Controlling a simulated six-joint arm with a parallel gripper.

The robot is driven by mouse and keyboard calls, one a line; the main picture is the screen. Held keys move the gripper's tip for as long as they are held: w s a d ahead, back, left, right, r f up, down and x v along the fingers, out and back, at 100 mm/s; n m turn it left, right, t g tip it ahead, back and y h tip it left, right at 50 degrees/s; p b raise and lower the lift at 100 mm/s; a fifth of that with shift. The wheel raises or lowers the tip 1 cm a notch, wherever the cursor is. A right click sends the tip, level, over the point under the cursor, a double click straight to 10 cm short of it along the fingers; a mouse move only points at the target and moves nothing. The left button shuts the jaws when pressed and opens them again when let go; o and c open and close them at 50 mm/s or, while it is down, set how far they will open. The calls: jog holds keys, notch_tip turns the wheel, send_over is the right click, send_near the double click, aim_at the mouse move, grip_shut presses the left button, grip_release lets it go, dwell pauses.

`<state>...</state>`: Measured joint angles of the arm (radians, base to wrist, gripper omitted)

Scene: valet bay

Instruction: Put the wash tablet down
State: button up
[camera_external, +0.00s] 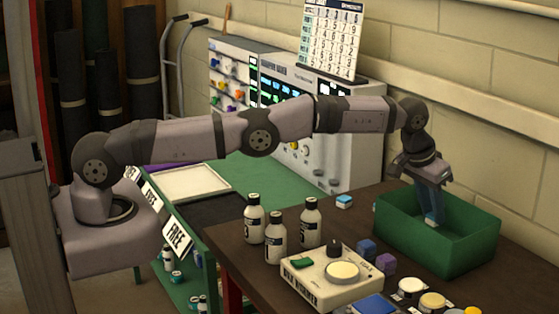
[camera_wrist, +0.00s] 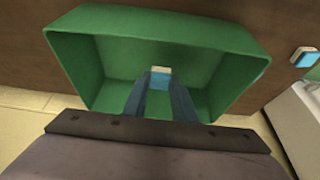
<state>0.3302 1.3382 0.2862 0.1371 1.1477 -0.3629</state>
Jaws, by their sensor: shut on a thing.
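The wash tablet (camera_wrist: 160,71) is a small block with a pale top and a blue front, between my fingertips in the wrist view. My gripper (camera_wrist: 161,82) is shut on it. In the external view my gripper (camera_external: 432,217) reaches down into a green open bin (camera_external: 435,247), and the tablet is hidden there. The bin also shows in the wrist view (camera_wrist: 85,65), with its walls around the fingers. I cannot tell whether the tablet touches the bin floor.
Another white and blue tablet (camera_external: 344,201) lies on the brown table (camera_external: 240,258) left of the bin. A brick wall (camera_external: 500,150) is close behind the bin.

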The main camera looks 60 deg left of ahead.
aim_at(429, 224)
jog(key=shift+f, duration=0.5)
jog(key=shift+f+p, duration=0.7)
jog(key=shift+f, duration=1.4)
jog(key=shift+f+b, duration=0.25)
jog(key=shift+b, duration=0.05)
jog(key=o, duration=1)
jog(key=shift+r, duration=0.1)
jog(key=shift+r, duration=0.25)
jog(key=shift+v, duration=0.85)
jog(key=b+v, duration=0.3)
jog(key=v, duration=0.7)
jog(key=shift+s+b, duration=0.1)
jog(key=shift+b, duration=0.3)
